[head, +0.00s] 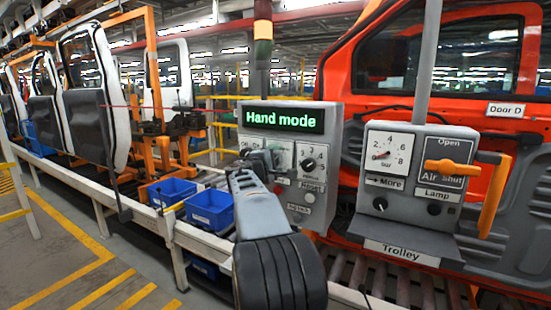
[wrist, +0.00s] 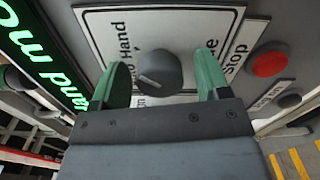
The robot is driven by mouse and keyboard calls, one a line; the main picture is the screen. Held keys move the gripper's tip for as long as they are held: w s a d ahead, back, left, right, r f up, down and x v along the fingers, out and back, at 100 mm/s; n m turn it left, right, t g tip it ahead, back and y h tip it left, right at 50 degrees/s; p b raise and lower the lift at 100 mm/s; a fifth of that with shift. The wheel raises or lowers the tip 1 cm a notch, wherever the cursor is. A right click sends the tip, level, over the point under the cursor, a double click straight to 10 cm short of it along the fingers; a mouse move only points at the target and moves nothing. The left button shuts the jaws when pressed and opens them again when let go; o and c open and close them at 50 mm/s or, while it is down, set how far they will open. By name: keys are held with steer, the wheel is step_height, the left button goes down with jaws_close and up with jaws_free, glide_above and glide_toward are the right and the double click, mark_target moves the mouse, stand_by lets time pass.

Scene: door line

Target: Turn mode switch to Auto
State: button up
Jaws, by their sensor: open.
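The mode switch (wrist: 158,72) is a dark round knob on a white label plate in the wrist view. In the head view my gripper (head: 264,160) is at the left part of the grey control box (head: 328,135) and hides most of the switch. The green display (head: 281,119) on the box reads "Hand mode".
A red button (wrist: 268,63) and a dark button (wrist: 290,100) sit beside the plate. A numbered knob (head: 308,163) is right of my gripper. The trolley panel (head: 405,195) with an orange lever (head: 452,168) stands further right. Blue bins (head: 210,209) are at left.

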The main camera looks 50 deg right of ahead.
steer(key=shift+d, duration=0.15)
steer(key=shift+c, duration=0.5)
steer(key=c, duration=0.8)
